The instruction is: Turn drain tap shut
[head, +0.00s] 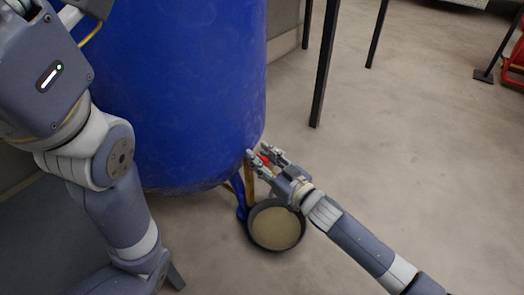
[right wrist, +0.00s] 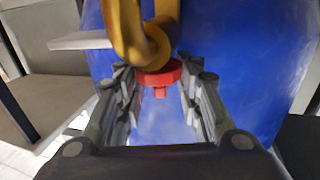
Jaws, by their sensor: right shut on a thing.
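The drain tap sits low on the blue tank (head: 190,90). Its red handle (right wrist: 160,75) and yellow-brass body (right wrist: 140,30) show in the right wrist view. In the head view only a bit of the red handle (head: 265,159) shows between the fingers. My right gripper (head: 264,154) reaches in from the lower right and is shut on the red handle, with one finger on each side of it. The fingers partly hide the tap in the head view. My left arm shows at the left, but its gripper is out of view.
A dark round pan (head: 252,235) stands on the floor below the tap, with a beige surface inside. A blue leg (head: 241,197) of the tank is beside it. Dark posts (head: 325,65) stand behind. The floor at the right is mostly clear.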

